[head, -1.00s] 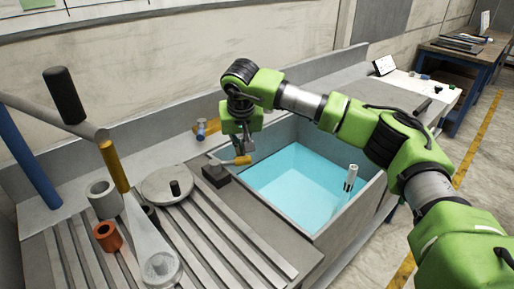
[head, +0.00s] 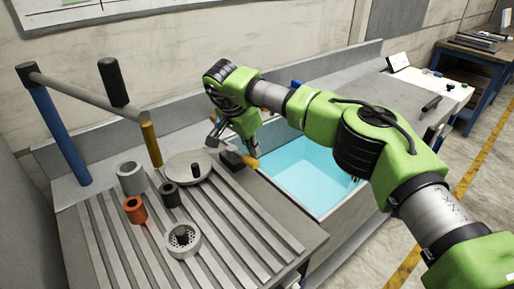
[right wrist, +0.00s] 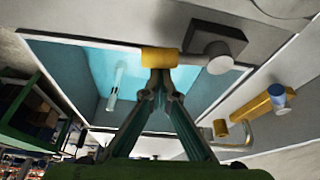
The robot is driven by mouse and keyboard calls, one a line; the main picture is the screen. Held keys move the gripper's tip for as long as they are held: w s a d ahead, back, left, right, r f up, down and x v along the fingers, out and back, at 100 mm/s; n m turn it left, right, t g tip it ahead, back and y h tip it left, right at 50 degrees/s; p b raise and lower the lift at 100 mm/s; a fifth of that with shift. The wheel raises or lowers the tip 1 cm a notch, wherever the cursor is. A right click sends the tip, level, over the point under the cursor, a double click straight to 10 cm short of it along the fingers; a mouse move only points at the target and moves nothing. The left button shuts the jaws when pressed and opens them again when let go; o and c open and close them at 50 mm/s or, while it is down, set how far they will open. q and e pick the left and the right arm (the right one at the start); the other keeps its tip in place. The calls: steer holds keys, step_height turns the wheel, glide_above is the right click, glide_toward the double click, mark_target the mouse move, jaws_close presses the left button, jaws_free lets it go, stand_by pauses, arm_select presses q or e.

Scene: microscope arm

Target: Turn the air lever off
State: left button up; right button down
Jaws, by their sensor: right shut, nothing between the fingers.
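The air lever has a dark block-shaped base (head: 232,160) and a yellow handle (head: 250,161). My left gripper is not in view.
A sink (head: 310,175) with a blue interior lies right of the lever. A grooved worktop (head: 215,235) at left holds rings and a round plate (head: 188,167). A grey beam (head: 75,93) on a blue post stands at far left. A yellow-and-blue fitting (right wrist: 262,104) is nearby.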

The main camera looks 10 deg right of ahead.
steer(key=shift+s+a, duration=0.35)
steer(key=shift+a+f, duration=0.1)
stand_by(0.5)
